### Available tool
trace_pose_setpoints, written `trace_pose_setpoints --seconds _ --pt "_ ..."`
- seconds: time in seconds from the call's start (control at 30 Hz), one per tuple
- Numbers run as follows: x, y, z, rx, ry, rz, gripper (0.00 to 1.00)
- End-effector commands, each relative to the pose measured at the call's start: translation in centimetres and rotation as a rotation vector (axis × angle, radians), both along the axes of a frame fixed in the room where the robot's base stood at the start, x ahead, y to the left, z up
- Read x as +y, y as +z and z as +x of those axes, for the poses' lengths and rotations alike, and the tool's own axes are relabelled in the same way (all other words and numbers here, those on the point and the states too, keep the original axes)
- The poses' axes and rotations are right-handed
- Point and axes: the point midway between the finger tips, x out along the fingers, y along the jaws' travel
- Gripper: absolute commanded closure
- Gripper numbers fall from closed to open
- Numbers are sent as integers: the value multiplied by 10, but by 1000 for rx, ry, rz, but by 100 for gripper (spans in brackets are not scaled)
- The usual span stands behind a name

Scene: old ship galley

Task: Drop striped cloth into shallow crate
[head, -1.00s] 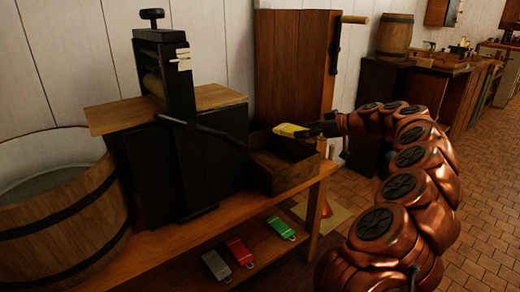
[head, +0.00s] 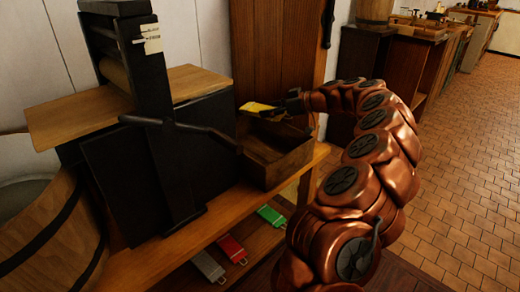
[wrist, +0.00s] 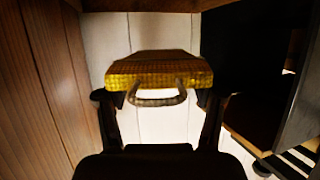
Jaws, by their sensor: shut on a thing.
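The striped cloth (head: 262,109) is a folded yellow piece, held in my gripper (head: 282,107) over the shallow crate. In the wrist view the cloth (wrist: 160,68) lies across between the two fingers and shows a fine woven pattern and a loop on the near side. My gripper (wrist: 160,110) is shut on it. The shallow crate (head: 285,172) is an open brown wooden box on the bench. The cloth is above its far part, near the rim; the exact height gap cannot be told. Part of the crate's inside is hidden.
A black mangle (head: 160,120) with a crank stands left of the crate. A wooden tub (head: 50,240) is at the far left. A tall wooden cabinet (head: 275,50) rises behind. Grey (head: 208,266), red (head: 232,248) and green (head: 271,215) pieces lie on the lower shelf. Tiled floor is free at right.

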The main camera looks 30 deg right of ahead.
Motion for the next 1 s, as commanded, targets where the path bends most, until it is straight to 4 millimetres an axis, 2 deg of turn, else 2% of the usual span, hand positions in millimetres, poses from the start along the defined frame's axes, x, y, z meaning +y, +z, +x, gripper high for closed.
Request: trace_pose_setpoints --seconds 0.23,0.57,0.6,0.87,1.0 --pt "1 -17 1 1 1 1 73" --pt "1 -19 1 0 0 0 73" --pt "1 -19 1 0 0 0 31" --pt "1 -19 0 0 0 0 4" --pt "1 -19 0 0 1 0 3"
